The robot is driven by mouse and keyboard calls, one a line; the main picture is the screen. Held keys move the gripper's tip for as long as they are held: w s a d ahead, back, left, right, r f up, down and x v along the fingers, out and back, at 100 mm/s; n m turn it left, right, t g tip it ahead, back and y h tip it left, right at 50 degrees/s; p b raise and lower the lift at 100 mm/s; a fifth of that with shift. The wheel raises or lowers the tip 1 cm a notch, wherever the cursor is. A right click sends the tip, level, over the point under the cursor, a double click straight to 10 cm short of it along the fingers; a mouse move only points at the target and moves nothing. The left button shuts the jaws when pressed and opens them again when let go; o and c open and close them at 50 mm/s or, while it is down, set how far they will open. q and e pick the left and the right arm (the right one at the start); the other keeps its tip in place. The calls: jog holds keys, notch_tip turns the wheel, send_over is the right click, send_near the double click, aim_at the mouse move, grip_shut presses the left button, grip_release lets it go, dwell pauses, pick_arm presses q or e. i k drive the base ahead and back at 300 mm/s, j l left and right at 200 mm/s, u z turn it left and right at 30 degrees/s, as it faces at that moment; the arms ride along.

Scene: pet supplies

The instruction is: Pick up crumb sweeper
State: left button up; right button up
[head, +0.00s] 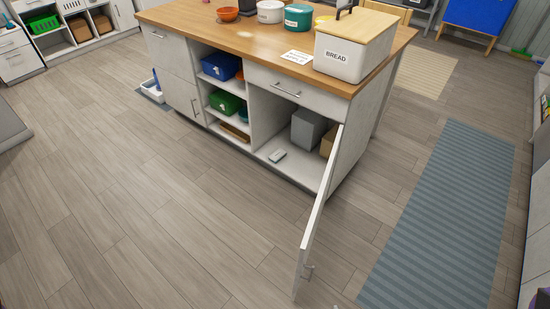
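A small flat grey-green object (277,155) lies on the cabinet floor of the kitchen island, near the front edge. It may be the crumb sweeper, but it is too small to tell. The cabinet door (318,218) stands wide open, swung out toward the front. A grey box (307,129) and a tan box (328,141) stand farther in, right of the small object; the door partly hides the tan box. Neither of my grippers is in view.
The wooden island top (235,35) holds a bread bin (345,58), a white card (297,57) and several bowls and canisters. Open shelves hold a blue bin (220,66) and a green bin (224,103). The floor (150,200) in front is clear; a blue striped rug (440,220) lies right.

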aim_at(278, 155)
jog(key=i+j+z, duration=0.15)
jog(key=j, duration=0.4)
jog(key=j+z, duration=0.15)
jog(key=j, duration=0.35)
jog(key=i+j+z, duration=0.1)
jog(key=j, duration=0.25)
jog(key=i+j+z, duration=0.1)
jog(key=i+j, duration=0.2)
jog(key=i+j+z, duration=0.1)
jog(key=j, duration=0.3)
jog(key=i+j+z, duration=0.25)
jog(key=i, duration=0.3)
jog(key=i+j+z, duration=0.2)
jog(key=i+j, duration=0.35)
jog(key=i+l+z, duration=0.2)
jog(key=i, duration=0.9)
jog(key=j, duration=0.1)
